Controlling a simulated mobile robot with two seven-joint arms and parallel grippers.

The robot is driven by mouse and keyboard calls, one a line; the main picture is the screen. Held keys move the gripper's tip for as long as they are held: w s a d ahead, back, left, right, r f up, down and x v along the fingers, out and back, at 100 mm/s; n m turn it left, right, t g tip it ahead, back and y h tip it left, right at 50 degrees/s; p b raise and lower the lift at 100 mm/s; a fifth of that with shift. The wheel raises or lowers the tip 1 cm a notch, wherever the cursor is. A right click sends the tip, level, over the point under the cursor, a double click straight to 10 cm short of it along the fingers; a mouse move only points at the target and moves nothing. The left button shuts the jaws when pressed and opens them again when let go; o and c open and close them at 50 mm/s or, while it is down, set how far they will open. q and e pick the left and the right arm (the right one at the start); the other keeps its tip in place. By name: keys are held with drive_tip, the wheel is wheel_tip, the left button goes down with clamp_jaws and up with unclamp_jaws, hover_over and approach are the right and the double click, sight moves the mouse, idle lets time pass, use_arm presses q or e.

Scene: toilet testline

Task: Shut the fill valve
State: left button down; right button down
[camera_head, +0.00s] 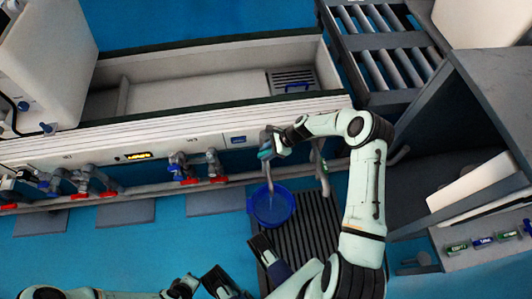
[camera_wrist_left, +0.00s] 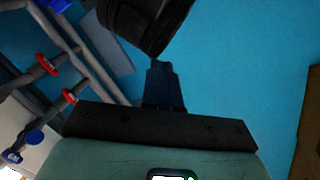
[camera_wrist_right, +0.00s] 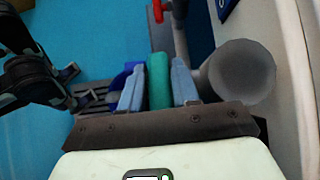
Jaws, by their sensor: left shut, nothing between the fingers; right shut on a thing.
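In the right wrist view, a green handle (camera_wrist_right: 159,80), which I take to be the fill valve's, stands upright between the two light blue fingers of my right gripper (camera_wrist_right: 158,88). The gripper is shut on it. In the head view my right gripper (camera_head: 266,147) is at the front of the test line, above the blue bucket (camera_head: 272,208). The rest of the valve is hidden by the gripper. My left gripper (camera_wrist_left: 163,88) shows its dark fingers shut and empty in the left wrist view, over the blue floor and away from the valves.
Red-handled valves (camera_head: 190,181) and blue-handled valves (camera_head: 45,186) sit on the pipes to the left. A grey round pipe end (camera_wrist_right: 241,72) is close beside my right fingers. A dark ribbed mat (camera_head: 318,225) lies near the bucket. A roller conveyor (camera_head: 380,45) stands behind.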

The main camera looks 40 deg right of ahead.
drive_tip(key=t+y+b, duration=0.1)
drive_tip(key=y, duration=0.2)
drive_tip(key=shift+d+t+b, duration=0.1)
drive_tip(key=shift+t+b, duration=0.2)
drive_tip(key=shift+t, duration=0.1)
use_arm(q)
drive_tip(key=shift+t+y, duration=0.3)
drive_tip(key=shift+t, duration=0.3)
drive_tip(key=shift+w+a+f+b, duration=0.1)
drive_tip(key=shift+w+a+f, duration=0.3)
drive_tip(key=shift+w, duration=0.25)
drive_tip(key=shift+w+a+f+b, duration=0.1)
drive_tip(key=shift+w+a+f, duration=0.15)
drive_tip(key=shift+w+f, duration=0.3)
drive_tip(key=shift+w+a+f+b, duration=0.1)
drive_tip(key=shift+w+a+f, duration=0.25)
drive_tip(key=shift+w, duration=0.35)
use_arm(e)
drive_tip(key=shift+y, duration=0.5)
drive_tip(key=shift+r+t, duration=0.1)
drive_tip(key=shift+t, duration=0.2)
